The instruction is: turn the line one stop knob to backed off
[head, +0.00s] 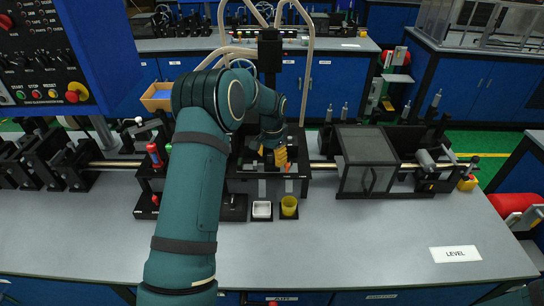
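My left arm reaches in from the lower left over the bench. My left gripper (276,153) is at its far end, low over the black machine at the middle of the bench. Its fingers are small and partly hidden by my own arm, so whether it is open or shut cannot be told. Yellow-orange parts (290,158) show right at the fingers. I cannot make out which part is the line one stop knob, or whether the gripper touches it. My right gripper is not in view.
A control panel (38,50) with red and yellow buttons stands at upper left. A dark clear-sided box (367,160) sits right of the gripper. The bench front (330,245) is clear beside a LEVEL label (455,254).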

